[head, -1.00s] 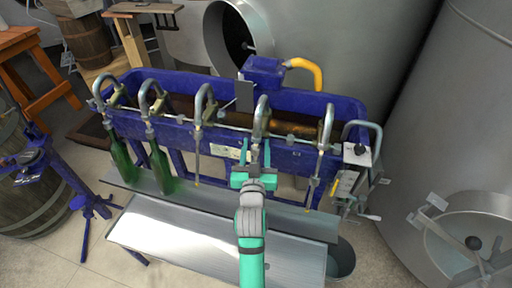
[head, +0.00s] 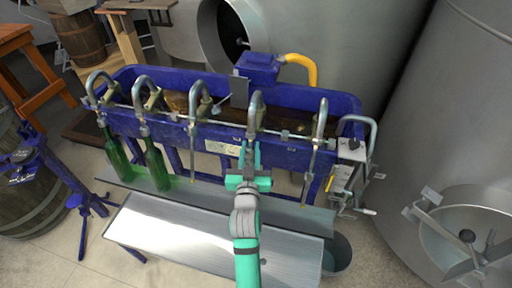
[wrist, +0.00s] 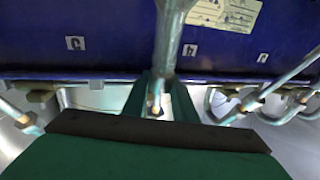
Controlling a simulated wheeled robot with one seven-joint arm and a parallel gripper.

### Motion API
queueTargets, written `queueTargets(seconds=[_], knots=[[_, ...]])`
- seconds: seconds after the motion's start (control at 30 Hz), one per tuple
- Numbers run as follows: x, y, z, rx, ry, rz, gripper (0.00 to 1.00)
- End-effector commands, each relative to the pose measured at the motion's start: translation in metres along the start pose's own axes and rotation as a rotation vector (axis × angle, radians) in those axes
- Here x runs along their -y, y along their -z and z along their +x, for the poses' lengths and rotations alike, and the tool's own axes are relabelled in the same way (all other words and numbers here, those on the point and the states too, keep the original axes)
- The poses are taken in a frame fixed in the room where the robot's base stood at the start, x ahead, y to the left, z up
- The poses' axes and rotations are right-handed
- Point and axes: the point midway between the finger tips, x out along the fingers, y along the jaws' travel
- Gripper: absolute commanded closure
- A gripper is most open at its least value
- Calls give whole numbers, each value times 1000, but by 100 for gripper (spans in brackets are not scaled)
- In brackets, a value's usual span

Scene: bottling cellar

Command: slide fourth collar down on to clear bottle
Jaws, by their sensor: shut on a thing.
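My gripper (head: 249,152) is at the fourth spout (head: 256,103) from the left on the blue filler. In the wrist view its two green fingers (wrist: 161,98) are shut on the fourth collar, one on each side of the spout's tube (wrist: 169,45). The fingers mostly cover the collar, and a small brass-coloured piece shows between them. I cannot make out a clear bottle in either view. The area below the fourth spout is partly hidden by my gripper and arm.
Green bottles stand under the first spout (head: 117,155) and second spout (head: 157,165). The third spout (head: 197,95) and fifth spout (head: 319,120) are close on either side. A metal shelf (head: 205,193) runs below, with a sloping metal tray (head: 170,225) in front.

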Motion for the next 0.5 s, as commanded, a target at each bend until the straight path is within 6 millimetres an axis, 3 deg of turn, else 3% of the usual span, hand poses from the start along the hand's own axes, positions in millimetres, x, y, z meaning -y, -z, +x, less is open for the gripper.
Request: queueTargets(seconds=[0.13,0.2,0.23,0.5], knots=[[0,-2,0,5,0,0,82],[0,-2,0,5,0,0,58],[0,-2,0,5,1,0,56],[1,-1,0,3,1,0,56]])
